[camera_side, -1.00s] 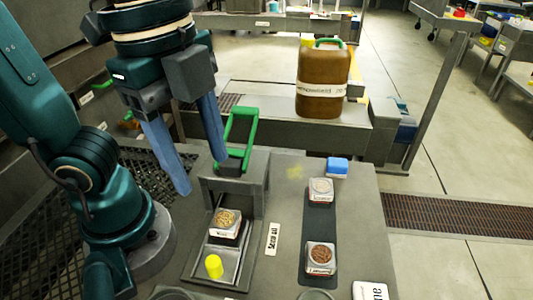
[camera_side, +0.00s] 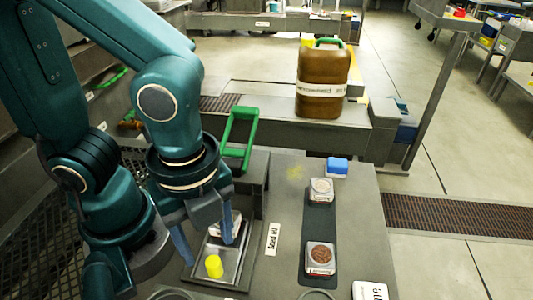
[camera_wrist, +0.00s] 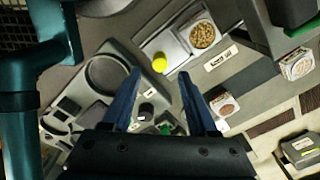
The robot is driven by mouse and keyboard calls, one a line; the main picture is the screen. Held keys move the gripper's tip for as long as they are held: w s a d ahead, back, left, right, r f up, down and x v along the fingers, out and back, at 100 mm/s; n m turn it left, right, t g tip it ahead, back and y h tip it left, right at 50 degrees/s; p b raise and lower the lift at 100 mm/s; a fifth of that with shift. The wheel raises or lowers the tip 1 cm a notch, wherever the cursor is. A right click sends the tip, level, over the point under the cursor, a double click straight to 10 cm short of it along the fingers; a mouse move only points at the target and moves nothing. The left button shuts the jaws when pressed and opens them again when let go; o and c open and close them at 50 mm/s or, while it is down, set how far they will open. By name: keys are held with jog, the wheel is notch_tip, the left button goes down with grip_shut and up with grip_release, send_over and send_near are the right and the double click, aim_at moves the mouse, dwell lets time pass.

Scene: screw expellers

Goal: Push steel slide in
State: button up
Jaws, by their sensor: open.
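The steel slide (camera_side: 232,266) is a shallow metal tray in front of the grey press housing, with a yellow knob (camera_side: 213,266) at its near end. The slide (camera_wrist: 178,44) and knob (camera_wrist: 159,62) also show in the wrist view. A small box of seeds (camera_wrist: 202,34) sits on the slide; my finger partly hides it in the side view. My gripper (camera_side: 209,252) is open and empty, pointing down over the slide. Its blue fingers (camera_wrist: 158,74) appear either side of the knob's line in the wrist view. I cannot tell whether they touch anything.
A green handle (camera_side: 240,130) stands on the press behind the slide. Two boxes (camera_side: 321,189) (camera_side: 320,258) stand on a dark strip to the right, with a blue block (camera_side: 337,167) behind. A "Seed oil" label (camera_side: 273,236) lies beside the slide.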

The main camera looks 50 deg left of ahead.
aim_at(213, 261)
jog(key=shift+f, duration=2.95)
grip_shut()
